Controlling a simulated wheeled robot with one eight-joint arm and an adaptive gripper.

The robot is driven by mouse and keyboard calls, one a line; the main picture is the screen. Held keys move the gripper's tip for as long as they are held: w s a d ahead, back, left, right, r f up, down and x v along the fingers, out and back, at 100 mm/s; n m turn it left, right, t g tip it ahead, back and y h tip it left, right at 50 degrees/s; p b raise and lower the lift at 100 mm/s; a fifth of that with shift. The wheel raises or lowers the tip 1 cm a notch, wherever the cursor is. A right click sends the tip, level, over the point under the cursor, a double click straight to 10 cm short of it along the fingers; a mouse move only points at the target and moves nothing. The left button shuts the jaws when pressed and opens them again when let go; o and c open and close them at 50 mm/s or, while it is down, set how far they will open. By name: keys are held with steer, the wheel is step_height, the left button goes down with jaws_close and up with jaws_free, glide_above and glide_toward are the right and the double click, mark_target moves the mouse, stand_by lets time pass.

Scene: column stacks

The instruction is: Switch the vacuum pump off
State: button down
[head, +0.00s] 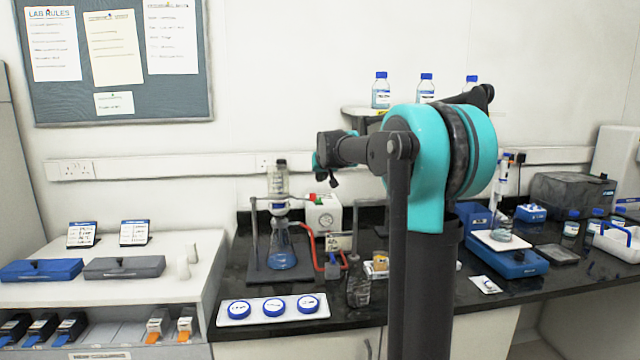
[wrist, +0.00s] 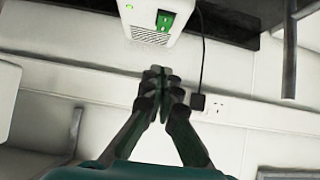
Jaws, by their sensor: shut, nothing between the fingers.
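The vacuum pump (head: 325,218) is a white box with a gauge, standing at the back of the black bench against the wall. In the wrist view the pump (wrist: 136,14) is at the top, with a lit green switch (wrist: 165,20) on its face. My gripper (wrist: 157,72) is shut and empty, its fingertips apart from the pump and below the switch in that picture. In the head view my gripper (head: 326,176) is above the pump, partly hidden by my arm.
A filter flask (head: 283,254) on a stand, with red tubing (head: 318,255), stands left of and in front of the pump. A tray of blue-lidded dishes (head: 232,318) lies at the front. A black cable (wrist: 203,60) and wall socket (wrist: 216,106) are beside my gripper.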

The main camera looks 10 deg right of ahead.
glide_above(318, 200)
steer(key=s, duration=0.2)
step_height(318, 200, down, 5)
steer(key=shift+r, duration=0.1)
steer(key=f, duration=0.3)
steer(key=shift+w+f, duration=0.15)
steer(key=shift+w, duration=0.1)
steer(key=shift+f, duration=0.45)
steer(key=shift+w+f+g, duration=0.15)
steer(key=shift+f+g, duration=0.05)
steer(key=shift+g, duration=0.2)
steer(key=shift+w+r, duration=0.3)
steer(key=shift+w, duration=0.45)
